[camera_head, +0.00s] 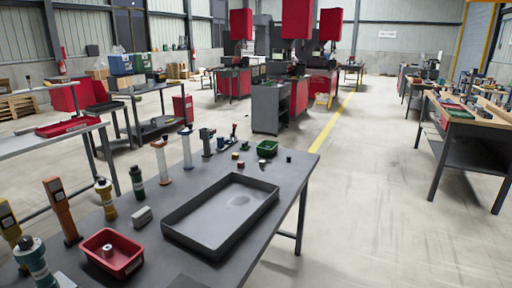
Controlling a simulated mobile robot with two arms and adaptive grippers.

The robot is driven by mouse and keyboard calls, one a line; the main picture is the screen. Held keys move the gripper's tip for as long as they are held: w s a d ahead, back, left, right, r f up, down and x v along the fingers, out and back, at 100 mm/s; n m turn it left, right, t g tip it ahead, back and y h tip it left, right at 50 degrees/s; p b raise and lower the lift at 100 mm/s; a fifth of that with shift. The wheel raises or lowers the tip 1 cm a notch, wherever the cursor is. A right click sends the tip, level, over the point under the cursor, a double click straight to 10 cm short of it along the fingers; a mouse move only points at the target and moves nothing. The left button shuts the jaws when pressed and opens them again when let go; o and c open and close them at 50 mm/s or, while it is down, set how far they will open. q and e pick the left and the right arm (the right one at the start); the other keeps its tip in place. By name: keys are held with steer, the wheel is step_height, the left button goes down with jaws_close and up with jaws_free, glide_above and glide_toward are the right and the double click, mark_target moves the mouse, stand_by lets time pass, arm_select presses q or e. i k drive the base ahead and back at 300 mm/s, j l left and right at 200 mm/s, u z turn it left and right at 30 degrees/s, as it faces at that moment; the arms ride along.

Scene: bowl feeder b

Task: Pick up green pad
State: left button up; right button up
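I cannot make out a clear green pad. A small green open bin (267,148) stands at the far end of the dark grey table (291,178). Small blocks lie near it: one with a reddish look (235,156), one yellowish (241,164) and one dark (289,158). They are too small to tell more. Neither of my grippers is in view.
A large black tray (262,207) takes up the table's middle; it looks empty. A red bin (119,267) holding a small metal part stands at the near left. Several upright tools, including an orange one (61,209), line the left edge. Open floor (375,210) lies right.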

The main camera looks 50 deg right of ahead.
mark_target(245, 145)
steer(key=z, duration=1.55)
